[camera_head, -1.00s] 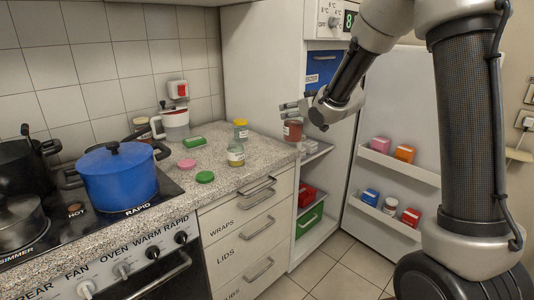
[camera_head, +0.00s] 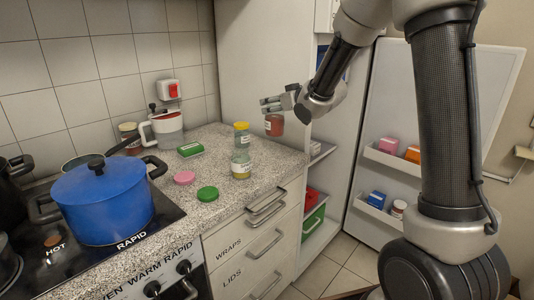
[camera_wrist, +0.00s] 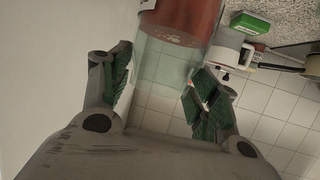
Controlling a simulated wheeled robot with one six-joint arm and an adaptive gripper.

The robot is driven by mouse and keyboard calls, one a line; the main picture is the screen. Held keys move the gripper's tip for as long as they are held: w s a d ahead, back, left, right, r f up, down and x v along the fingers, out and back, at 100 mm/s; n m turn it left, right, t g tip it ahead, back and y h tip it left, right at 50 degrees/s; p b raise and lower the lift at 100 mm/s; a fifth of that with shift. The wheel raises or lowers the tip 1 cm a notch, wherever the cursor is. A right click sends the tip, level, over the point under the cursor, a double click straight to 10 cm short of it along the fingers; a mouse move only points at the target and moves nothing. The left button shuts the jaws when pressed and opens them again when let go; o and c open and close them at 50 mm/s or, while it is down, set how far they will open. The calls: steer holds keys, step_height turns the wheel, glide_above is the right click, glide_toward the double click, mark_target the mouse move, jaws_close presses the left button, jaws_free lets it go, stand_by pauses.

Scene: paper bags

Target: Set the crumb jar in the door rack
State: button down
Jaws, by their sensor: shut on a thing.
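A glass jar with red-brown contents and a pale label (camera_head: 274,125) is between the fingers of my gripper (camera_head: 271,106). The label is too small to read. In the wrist view the jar (camera_wrist: 186,20) shows clear glass near the fingers and red-brown contents farther off, and my gripper (camera_wrist: 160,92) is shut on it. The open fridge door (camera_head: 440,95) at the right carries an upper rack (camera_head: 400,166) with a pink and an orange box, and a lower rack (camera_head: 378,213) with a blue box and small jar.
On the counter (camera_head: 225,183) stand a yellow-lidded jar (camera_head: 241,134), an open jar (camera_head: 241,166), pink (camera_head: 184,178) and green lids (camera_head: 207,194), a green box (camera_head: 190,149) and a white jug (camera_head: 167,127). A blue pot (camera_head: 103,205) is on the hob. My arm hides part of the door racks.

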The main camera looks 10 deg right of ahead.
mark_target(274, 131)
steer(key=f, duration=0.5)
steer(key=shift+w+a+f, duration=0.1)
steer(key=shift+w+f, duration=0.1)
steer(key=shift+f, duration=2.2)
steer(key=shift+c, duration=2)
jaws_free()
steer(key=shift+f, duration=0.15)
